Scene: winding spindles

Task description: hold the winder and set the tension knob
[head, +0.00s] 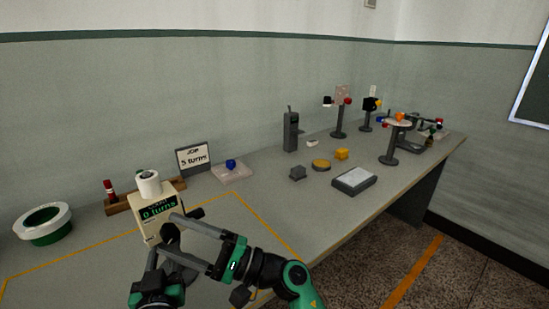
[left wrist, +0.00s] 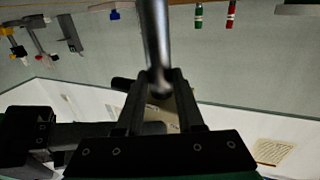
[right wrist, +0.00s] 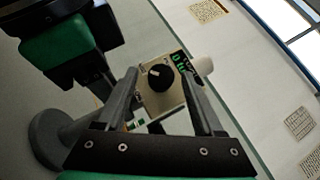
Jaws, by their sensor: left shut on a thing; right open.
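The winder is a cream box (head: 148,228) with a green "0 turns" display (head: 158,210) and a white spool (head: 149,184) on top. In the right wrist view, its round black tension knob (right wrist: 158,78) shows on the front face, with a pale mark. My right gripper (right wrist: 168,88) is open, its fingers either side of the knob in that picture; I cannot tell whether they touch it. My left gripper (left wrist: 160,82) is shut on a grey post (left wrist: 153,35). In the head view, my right gripper (head: 172,236) partly hides the winder's front.
A job sign (head: 193,157) reading "5 turns" stands behind the winder. A green-white bowl (head: 43,224) is at the left. A scale-like grey box (head: 353,181), yellow pieces (head: 321,165) and stands (head: 340,120) lie to the right. The middle table is mostly free.

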